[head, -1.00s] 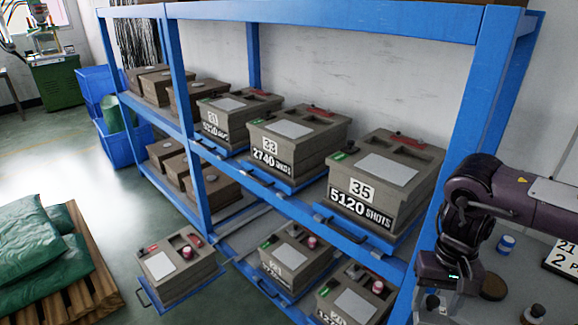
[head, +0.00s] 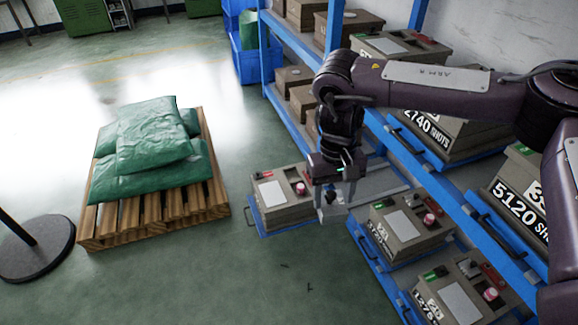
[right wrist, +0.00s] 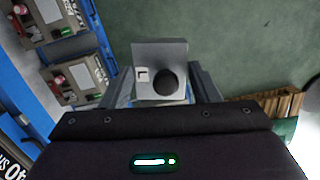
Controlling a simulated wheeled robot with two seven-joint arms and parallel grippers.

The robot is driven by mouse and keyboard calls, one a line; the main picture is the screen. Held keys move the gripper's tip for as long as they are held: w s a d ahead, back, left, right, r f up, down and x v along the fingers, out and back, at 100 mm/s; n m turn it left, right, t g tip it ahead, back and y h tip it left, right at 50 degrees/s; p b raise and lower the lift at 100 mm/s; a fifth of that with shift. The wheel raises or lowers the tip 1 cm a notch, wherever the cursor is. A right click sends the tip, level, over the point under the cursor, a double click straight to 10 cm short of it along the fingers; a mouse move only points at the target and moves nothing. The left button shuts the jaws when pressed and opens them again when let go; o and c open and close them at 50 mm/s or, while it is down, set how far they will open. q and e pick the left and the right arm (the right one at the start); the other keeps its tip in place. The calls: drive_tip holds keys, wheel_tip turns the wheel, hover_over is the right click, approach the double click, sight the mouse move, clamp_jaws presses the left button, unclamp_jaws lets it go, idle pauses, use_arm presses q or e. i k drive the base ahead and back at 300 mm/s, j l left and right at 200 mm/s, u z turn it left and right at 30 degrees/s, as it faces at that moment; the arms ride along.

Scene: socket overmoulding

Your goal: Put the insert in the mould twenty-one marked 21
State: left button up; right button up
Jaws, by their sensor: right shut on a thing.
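My right gripper (head: 334,194) is shut on the insert (right wrist: 160,72), a pale grey block with a small white square and a dark round part. My left gripper is not in view.
Two more moulds (head: 409,226) (head: 455,298) sit on lower blue trays at the right. Blue shelf posts and rails (head: 392,140) stand close behind the gripper. A wooden pallet (head: 160,216) with green sacks stands at the left. The floor between is clear.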

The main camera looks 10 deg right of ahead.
sight(291, 176)
drive_tip(key=i, duration=2.1)
